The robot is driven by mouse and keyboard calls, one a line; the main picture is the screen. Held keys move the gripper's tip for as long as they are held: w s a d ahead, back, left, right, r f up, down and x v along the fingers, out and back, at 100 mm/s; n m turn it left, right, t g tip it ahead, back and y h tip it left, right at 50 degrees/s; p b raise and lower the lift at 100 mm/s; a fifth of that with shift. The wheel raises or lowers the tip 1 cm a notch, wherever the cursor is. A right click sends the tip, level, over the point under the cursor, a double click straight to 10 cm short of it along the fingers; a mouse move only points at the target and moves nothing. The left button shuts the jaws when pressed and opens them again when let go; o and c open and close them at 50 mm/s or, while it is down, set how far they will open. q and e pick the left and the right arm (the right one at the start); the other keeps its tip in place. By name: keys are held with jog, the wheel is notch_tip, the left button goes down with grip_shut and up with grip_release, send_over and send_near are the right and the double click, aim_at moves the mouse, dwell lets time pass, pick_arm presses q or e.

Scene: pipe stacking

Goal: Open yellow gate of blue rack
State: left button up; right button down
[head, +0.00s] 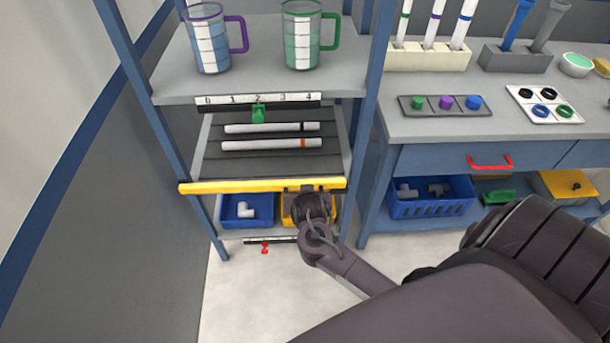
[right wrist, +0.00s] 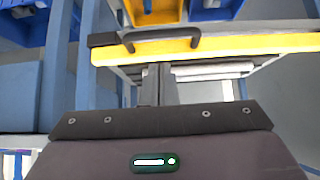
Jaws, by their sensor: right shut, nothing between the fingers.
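The blue rack (head: 362,130) stands left of centre in the head view. Its yellow gate (head: 235,187) is a long bar across the front of the sloped middle shelf. In the right wrist view the yellow gate (right wrist: 240,45) carries a dark handle (right wrist: 160,36). My right gripper (head: 312,205) is at the right part of the gate, by the handle, and hides some of it. In the right wrist view the fingers of my right gripper (right wrist: 157,85) are together and empty, close to the gate. Contact cannot be told. My left gripper is not in view.
Two white pipes (head: 270,144) lie on the shelf behind the gate. A blue bin (head: 232,213) and a yellow bin (head: 290,212) sit below it. Two mugs (head: 210,45) stand on the top shelf. A workbench (head: 430,160) stands to the right.

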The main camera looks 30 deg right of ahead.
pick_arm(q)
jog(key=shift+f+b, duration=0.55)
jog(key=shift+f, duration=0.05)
pick_arm(e)
jog(key=x, duration=0.8)
jog(key=shift+w+d+f, duration=0.1)
jog(key=shift+w+f, duration=0.15)
jog(key=shift+f, duration=0.05)
jog(key=shift+s, duration=0.1)
